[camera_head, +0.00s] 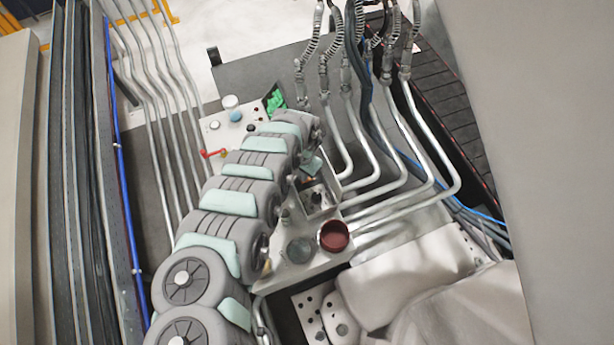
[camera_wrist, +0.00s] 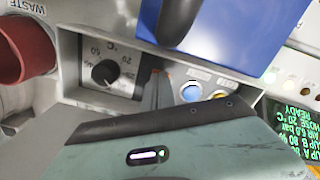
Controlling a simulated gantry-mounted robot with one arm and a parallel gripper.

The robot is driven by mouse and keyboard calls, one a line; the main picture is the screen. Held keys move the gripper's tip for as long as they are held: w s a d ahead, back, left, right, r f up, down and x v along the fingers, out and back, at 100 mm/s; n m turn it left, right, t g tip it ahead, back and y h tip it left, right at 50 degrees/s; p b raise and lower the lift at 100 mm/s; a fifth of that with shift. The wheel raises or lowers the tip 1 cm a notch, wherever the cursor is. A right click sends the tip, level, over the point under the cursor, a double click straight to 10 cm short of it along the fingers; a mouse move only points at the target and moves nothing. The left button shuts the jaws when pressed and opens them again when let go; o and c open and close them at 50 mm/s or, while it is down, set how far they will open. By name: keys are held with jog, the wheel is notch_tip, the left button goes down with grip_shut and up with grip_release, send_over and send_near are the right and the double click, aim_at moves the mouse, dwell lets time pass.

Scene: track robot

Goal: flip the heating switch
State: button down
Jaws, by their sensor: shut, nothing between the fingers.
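The recessed control box (camera_wrist: 70,65) shows in the wrist view, with a black round dial (camera_wrist: 105,72) marked in °C on its left. My gripper (camera_wrist: 158,74) reaches into the box to the right of the dial, its narrow grey fingers together and empty. A small orange-red spot shows at their tips; I cannot tell whether it is the heating switch or whether they touch it. No switch label is readable, and my gripper's teal body covers the lower part of the box. In the head view the box (camera_head: 318,198) is small and partly behind my arm.
A red waste cup (camera_wrist: 22,50) stands left of the box. Round blue (camera_wrist: 190,92) and white buttons and a green-text display (camera_wrist: 292,112) lie right. A blue block (camera_wrist: 245,30) with a dark rounded piece hangs close above. Bent metal pipes (camera_head: 400,165) run right of the panel.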

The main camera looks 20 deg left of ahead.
notch_tip(320, 180, up, 7)
jog(key=p, duration=0.6)
jog(key=shift+p, duration=0.4)
